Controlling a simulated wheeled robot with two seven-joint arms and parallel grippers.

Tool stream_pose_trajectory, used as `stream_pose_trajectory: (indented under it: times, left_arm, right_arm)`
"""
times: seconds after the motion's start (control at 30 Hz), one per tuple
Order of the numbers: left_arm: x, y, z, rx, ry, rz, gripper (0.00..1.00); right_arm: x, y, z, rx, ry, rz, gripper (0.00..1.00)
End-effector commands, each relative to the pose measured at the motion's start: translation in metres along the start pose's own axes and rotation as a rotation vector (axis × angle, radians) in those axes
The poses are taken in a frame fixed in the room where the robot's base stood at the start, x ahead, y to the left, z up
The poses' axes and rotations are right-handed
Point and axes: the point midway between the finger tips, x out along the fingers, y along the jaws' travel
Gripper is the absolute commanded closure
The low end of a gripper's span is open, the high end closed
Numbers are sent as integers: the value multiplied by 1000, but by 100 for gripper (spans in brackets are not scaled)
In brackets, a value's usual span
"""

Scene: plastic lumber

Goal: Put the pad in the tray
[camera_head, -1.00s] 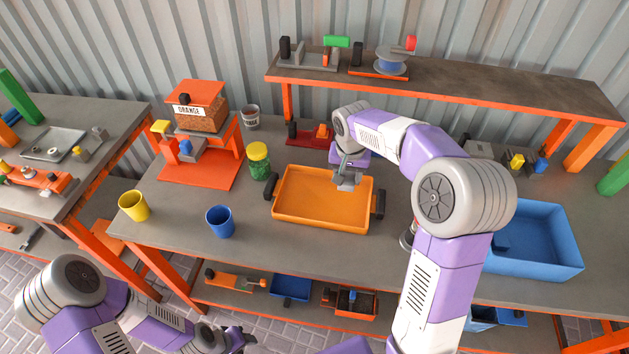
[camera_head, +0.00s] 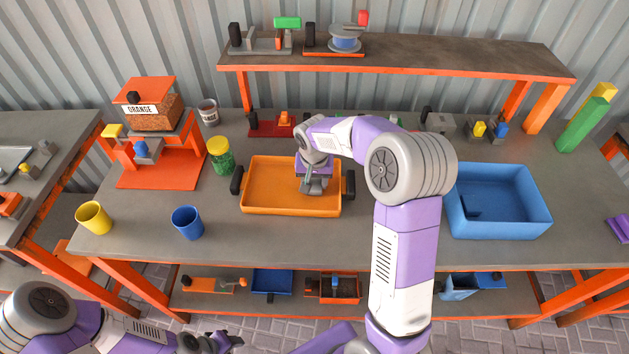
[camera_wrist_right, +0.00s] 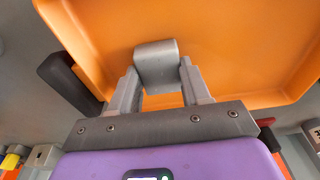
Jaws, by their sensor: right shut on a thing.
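The orange tray (camera_head: 262,200) with black side handles stands on the workbench in the head view. Its floor also fills much of the right wrist view (camera_wrist_right: 95,30). My right gripper (camera_head: 313,187) reaches down over the tray's right half. In the right wrist view my right gripper (camera_wrist_right: 157,75) is shut on a small grey piece with a rounded end, which looks like the pad (camera_wrist_right: 157,62). I cannot tell whether the pad touches the tray floor. My left gripper (camera_head: 218,340) is low at the bottom edge, away from the bench; its fingers are too unclear to read.
A green jar with a yellow lid (camera_head: 220,158) stands close to the tray's left. A blue cup (camera_head: 187,223) and a yellow cup (camera_head: 94,218) are at the front left. A blue bin (camera_head: 500,215) stands to the right. A raised shelf (camera_head: 400,57) runs behind.

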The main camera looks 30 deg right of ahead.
Motion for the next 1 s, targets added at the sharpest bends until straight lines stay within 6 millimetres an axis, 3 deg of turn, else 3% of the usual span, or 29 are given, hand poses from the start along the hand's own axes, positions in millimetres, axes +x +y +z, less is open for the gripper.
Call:
stream_pose_trajectory:
  times: [0.17, 0.2, 0.37, 0.73, 1.0]
  left_arm:
    - [3, -1, 0, 0, 0, 0, 57]
    - [3, -1, 0, 0, 0, 0, 57]
    - [2, -1, 0, 0, 0, 0, 57]
    - [-2, 1, 0, 0, 0, 0, 57]
    - [-15, 6, 1, 0, 0, 0, 57]
  right_arm:
    - [4, 0, 1, -1, 0, 0, 84]
    - [4, 0, 1, -1, 0, 0, 50]
    - [3, 0, 1, -1, 0, 0, 28]
    - [-4, 0, 0, 0, 1, -1, 28]
    - [-58, -1, -1, -1, 4, -3, 28]
